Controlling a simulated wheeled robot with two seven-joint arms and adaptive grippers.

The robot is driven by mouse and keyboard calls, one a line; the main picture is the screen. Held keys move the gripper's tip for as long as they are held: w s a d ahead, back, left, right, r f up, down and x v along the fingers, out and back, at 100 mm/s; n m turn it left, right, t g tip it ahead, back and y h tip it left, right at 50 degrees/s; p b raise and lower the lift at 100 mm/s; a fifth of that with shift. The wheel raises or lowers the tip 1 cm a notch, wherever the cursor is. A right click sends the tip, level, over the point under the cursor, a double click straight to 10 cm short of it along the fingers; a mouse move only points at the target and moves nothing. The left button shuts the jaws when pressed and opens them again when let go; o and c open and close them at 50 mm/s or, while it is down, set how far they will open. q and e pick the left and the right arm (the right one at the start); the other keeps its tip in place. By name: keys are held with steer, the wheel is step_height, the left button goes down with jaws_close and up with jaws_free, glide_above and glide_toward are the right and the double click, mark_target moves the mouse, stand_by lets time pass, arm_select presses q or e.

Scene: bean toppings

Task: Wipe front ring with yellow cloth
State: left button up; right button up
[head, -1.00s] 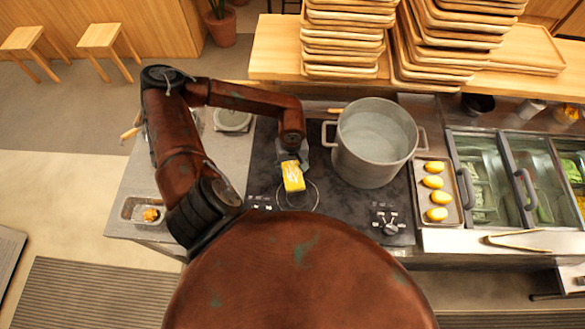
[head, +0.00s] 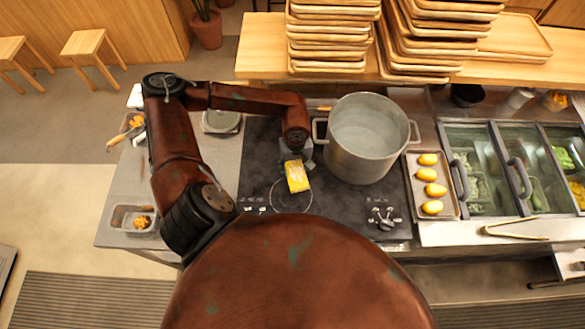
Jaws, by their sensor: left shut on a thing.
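The yellow cloth (head: 297,176) is held in my left gripper (head: 295,157), which is shut on it. The gripper is partly hidden by its own arm. I cannot tell whether the cloth touches the surface. Part of the ring is covered by the cloth, and its front edge is close to my body. My right gripper is not in view.
A large grey pot (head: 366,140) stands on the cooktop right of my gripper. A tray (head: 447,196) with several yellow oval items lies further right, beside glass-lidded food bins (head: 490,165). A small container (head: 120,217) sits at the left counter edge.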

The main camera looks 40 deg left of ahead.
arm_select(q)
steer(key=shift+s+a, duration=0.1)
stand_by(0.4)
steer(key=shift+s+a, duration=1.25)
steer(key=shift+a, duration=0.2)
steer(key=shift+w+d+b, duration=1.15)
steer(key=shift+w+d, duration=0.2)
steer(key=shift+d, duration=0.25)
steer(key=shift+s+a, duration=0.1)
steer(key=shift+a, duration=0.05)
steer(key=shift+s+a, duration=1.25)
steer(key=shift+a, duration=0.2)
steer(key=shift+w+d+b, duration=1.15)
steer(key=shift+w+d, duration=0.15)
steer(key=shift+d, duration=0.3)
